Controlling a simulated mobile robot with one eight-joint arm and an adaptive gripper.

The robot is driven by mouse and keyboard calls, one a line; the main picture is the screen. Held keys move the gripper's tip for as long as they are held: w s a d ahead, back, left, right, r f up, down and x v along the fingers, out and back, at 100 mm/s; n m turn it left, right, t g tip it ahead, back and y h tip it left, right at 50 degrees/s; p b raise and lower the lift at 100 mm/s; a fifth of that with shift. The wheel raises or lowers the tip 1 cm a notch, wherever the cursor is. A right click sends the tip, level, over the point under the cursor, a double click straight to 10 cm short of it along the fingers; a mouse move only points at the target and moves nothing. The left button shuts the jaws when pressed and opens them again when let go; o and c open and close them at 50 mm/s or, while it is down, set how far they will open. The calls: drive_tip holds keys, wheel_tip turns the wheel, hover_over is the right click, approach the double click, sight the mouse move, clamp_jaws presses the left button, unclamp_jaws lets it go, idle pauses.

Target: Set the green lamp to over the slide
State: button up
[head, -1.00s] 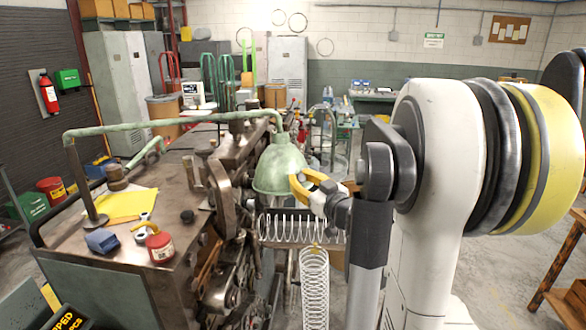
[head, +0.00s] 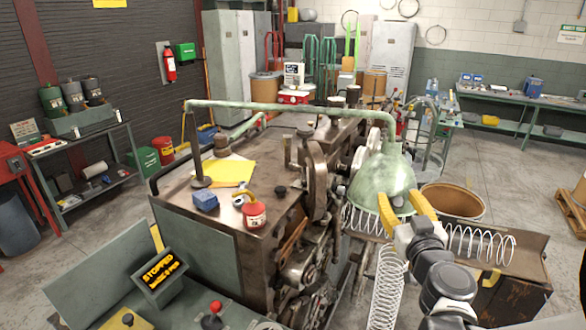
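The green lamp has a bell-shaped shade (head: 377,171) on a long green pipe arm (head: 290,107) that rises from a post on the machine top. The shade hangs at the machine's right side, above coiled springs. My gripper (head: 400,196) has two yellow fingers spread apart at the shade's lower right rim. One finger overlaps the shade in the picture; I cannot tell whether it touches. A brown metal surface (head: 524,262) with a spring (head: 480,243) over it lies right of the shade, perhaps the slide. My gripper and wrist hide part of it.
The machine top holds yellow paper (head: 229,173), a blue block (head: 205,201) and a red can (head: 254,214). A spring (head: 388,286) hangs below the shade. A brown drum (head: 453,200) stands behind my gripper. A console sign (head: 159,271) reads STOPPED.

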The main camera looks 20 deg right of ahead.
drive_tip(key=shift+w+a, duration=0.1)
drive_tip(key=shift+w, duration=0.05)
drive_tip(key=shift+r, duration=0.1)
wheel_tip(320, 180, up, 10)
drive_tip(key=shift+f, duration=0.1)
idle(0.6)
